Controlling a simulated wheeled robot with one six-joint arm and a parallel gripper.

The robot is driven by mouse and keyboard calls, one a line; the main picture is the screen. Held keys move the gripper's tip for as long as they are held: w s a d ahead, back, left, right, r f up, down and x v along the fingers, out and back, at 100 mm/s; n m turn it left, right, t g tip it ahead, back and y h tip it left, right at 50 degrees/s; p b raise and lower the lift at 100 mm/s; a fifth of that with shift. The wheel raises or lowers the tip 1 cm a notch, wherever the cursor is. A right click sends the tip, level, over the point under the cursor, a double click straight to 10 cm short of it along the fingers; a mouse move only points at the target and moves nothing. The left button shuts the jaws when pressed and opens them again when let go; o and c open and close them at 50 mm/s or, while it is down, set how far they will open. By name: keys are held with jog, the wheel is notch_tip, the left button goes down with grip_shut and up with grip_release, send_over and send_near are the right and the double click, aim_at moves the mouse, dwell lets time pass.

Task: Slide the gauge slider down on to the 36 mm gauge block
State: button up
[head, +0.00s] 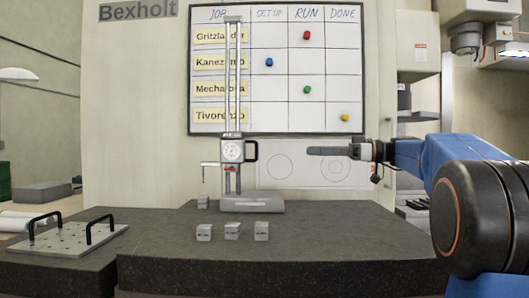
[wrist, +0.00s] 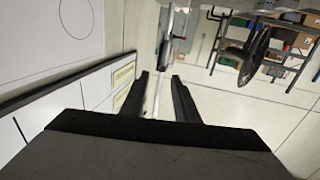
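The height gauge stands on the dark table, with twin columns and a grey base (head: 252,204). Its slider (head: 233,151) carries a dial and a black handle (head: 252,150) on the right. An arm juts left from the slider, with a thin pin, high above a small grey gauge block (head: 203,202) beside the base. I cannot read the block's size. My gripper (head: 309,151) is right of the handle, at about its height, pointing left and apart from it. In the wrist view its fingers (wrist: 160,76) are apart with nothing held; a silvery upright part, likely the gauge, shows beyond.
Three marked grey blocks, left (head: 204,232), middle (head: 232,231) and right (head: 262,231), stand in front of the gauge. A plate with black handles (head: 75,238) lies at left. A whiteboard (head: 275,95) hangs behind. The table's right part is clear.

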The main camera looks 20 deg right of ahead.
jog(key=x, duration=1.7)
jog(key=shift+a, duration=0.1)
jog(key=shift+f, duration=0.15)
grip_shut()
